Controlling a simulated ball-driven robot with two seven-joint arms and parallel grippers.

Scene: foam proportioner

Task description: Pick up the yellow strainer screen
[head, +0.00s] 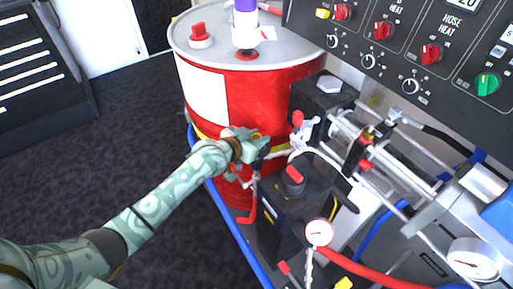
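My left gripper (262,152) is in front of the red drum, at the fittings on the left side of the machine. Its fingers are small and partly hidden by the hand, so I cannot tell whether they are open or shut. A small yellow-orange piece (257,137) shows at the top of the hand; it may be the strainer screen, but it is too small to be sure. I cannot tell whether it is held. My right gripper is not in view.
The red drum (268,105) with a grey lid stands behind the hand. A control panel (430,50) hangs at upper right. Pumps, a gauge (319,232) and a red hose (365,275) crowd the right.

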